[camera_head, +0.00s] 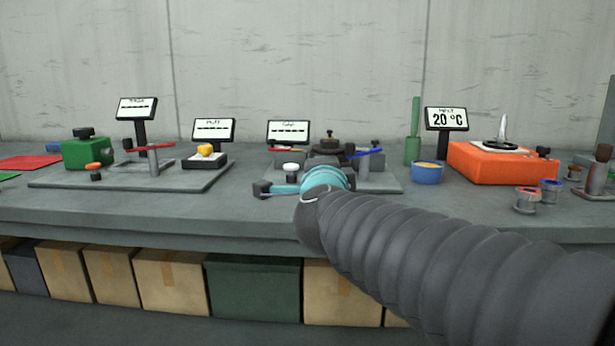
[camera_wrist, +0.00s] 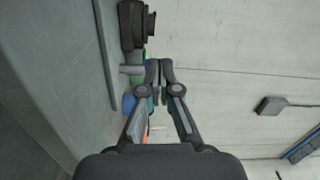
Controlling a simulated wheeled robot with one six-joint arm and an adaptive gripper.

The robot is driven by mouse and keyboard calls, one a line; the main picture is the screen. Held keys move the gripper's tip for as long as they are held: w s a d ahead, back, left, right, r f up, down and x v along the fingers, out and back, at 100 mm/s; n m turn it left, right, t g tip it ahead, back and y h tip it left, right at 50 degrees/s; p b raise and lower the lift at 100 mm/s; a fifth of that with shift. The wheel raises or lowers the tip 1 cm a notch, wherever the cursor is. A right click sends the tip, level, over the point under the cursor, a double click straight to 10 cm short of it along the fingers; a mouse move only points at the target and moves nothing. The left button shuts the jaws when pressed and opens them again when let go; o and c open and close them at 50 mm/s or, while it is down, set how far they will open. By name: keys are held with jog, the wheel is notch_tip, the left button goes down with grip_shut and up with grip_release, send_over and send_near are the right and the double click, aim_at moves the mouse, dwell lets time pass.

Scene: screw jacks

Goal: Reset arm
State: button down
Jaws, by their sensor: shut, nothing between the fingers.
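My arm reaches in from the lower right of the head view, in a dark ribbed sleeve with a teal section near its end. My gripper (camera_head: 262,189) is at the front edge of the bench, pointing left in that view. In the wrist view my gripper (camera_wrist: 159,66) has its two dark fingertips together with nothing between them. The grey bench (camera_head: 120,208) runs across the head view. My arm hides part of the middle station's base plate.
A station with a green block (camera_head: 87,152) and red lever stands at left. An orange box (camera_head: 500,163) with a 20 °C display (camera_head: 447,119), a blue bowl (camera_head: 427,173) and small spools (camera_head: 527,200) are at right. Cardboard boxes (camera_head: 170,281) sit below the bench.

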jog(key=s+d+f+n+g, duration=0.3)
jog(key=s+f+n+g, duration=0.1)
jog(key=s+f, duration=0.5)
jog(key=s+d+f+n+g, duration=0.4)
jog(key=s+f+n, duration=0.3)
jog(key=s+f, duration=0.1)
jog(key=s+d+f+n+g+y, duration=0.1)
jog(key=s+d+f+n+g, duration=0.2)
jog(key=s+f+n, duration=0.3)
jog(key=s+f+g, duration=0.1)
jog(key=s+f, duration=0.2)
jog(key=f, duration=0.1)
jog(key=shift+s+d+f, duration=0.15)
jog(key=shift+s+d, duration=0.05)
jog(key=shift+s, duration=0.1)
